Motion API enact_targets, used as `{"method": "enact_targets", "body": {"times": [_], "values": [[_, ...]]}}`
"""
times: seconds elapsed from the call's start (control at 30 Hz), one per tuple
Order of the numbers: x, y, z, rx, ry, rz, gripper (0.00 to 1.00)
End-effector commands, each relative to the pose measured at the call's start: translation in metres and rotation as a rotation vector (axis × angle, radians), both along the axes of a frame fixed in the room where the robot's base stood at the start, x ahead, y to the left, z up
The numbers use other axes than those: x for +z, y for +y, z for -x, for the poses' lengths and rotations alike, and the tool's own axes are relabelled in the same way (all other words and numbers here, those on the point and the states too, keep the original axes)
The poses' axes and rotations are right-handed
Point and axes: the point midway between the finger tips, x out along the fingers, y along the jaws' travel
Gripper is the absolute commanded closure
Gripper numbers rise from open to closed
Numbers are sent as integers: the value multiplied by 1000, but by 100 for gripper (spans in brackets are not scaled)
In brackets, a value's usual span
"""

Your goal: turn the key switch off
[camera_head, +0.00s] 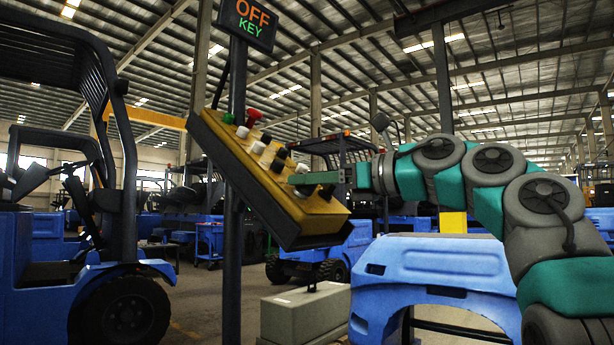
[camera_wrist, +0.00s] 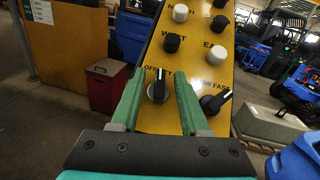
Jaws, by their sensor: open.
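The key switch (camera_wrist: 157,90) is a black rotary knob with a white pointer line, on the face of the yellow control box (camera_head: 232,158). In the wrist view its pointer stands nearly upright, with an "OFF" label to its upper left; the rest of the lettering is partly hidden. My gripper (camera_wrist: 159,76) is open, with one green finger on each side of the knob. I cannot tell whether the fingers touch it. In the head view my gripper (camera_head: 302,180) reaches the lower right part of the tilted box from the right and hides the knob there.
A second black knob (camera_wrist: 214,101), marked for fast, sits close right of my right finger. Black and white buttons (camera_wrist: 172,43) lie above. A sign (camera_head: 248,22) reads "OFF KEY". A dark post (camera_head: 236,100) stands by the box. A grey counterweight (camera_head: 306,312) and blue barrier (camera_head: 435,270) stand below.

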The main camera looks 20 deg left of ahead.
Motion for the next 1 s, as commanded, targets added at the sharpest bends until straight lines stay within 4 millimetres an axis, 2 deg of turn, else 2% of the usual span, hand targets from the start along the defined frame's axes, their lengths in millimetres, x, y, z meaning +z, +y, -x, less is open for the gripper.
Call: {"method": "enact_targets", "body": {"times": [0.17, 0.43, 0.8, 1.0], "values": [[0, 10, -2, 0, 0, 1, 55], [0, 11, -2, 0, -1, 0, 56], [0, 11, -2, 0, -2, 0, 98], [0, 11, -2, 0, -2, 0, 100]]}}
